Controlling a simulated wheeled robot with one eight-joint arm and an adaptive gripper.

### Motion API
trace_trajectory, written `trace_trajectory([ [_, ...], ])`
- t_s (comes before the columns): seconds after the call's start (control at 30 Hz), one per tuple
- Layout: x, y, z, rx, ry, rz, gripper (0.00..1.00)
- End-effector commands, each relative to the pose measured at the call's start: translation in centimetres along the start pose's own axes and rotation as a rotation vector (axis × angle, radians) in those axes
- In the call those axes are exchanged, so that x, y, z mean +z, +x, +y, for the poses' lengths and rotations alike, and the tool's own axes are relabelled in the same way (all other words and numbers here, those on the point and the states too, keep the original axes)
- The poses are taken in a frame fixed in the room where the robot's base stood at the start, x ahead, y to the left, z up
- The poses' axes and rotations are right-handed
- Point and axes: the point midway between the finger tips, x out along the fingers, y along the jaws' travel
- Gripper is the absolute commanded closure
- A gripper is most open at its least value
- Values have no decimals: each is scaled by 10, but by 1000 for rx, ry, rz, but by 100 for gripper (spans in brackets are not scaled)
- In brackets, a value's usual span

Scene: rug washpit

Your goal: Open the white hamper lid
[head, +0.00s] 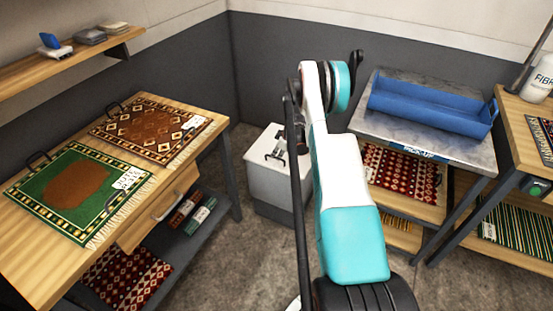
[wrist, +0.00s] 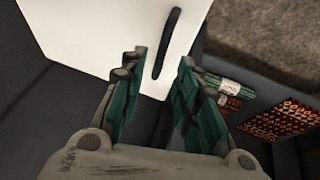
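The white hamper (head: 268,185) stands on the floor in the back corner, partly hidden behind my arm. Its lid (head: 262,146) looks flat and shut, with a dark bar handle (head: 279,149) on top. In the wrist view the white lid (wrist: 90,35) fills the upper left, and its dark handle (wrist: 168,45) lies just beyond my fingertips. My gripper (wrist: 163,58) is open and empty, its teal-padded fingers spread to either side of the handle's near end in the picture. I cannot tell how high above the lid they are.
A wooden table (head: 38,265) with two rugs stands at left, a shelf (head: 50,80) above it. At right, a grey-topped bench (head: 420,140) carries a blue tray (head: 430,105). Another wooden table (head: 515,120) is far right. Bare floor (head: 240,265) lies before the hamper.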

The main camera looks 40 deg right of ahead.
Motion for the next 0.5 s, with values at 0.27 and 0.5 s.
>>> trace_trajectory([
  [0.27,0,36,0,0,0,0,70],
  [0.5,-1,40,0,0,0,0,70],
])
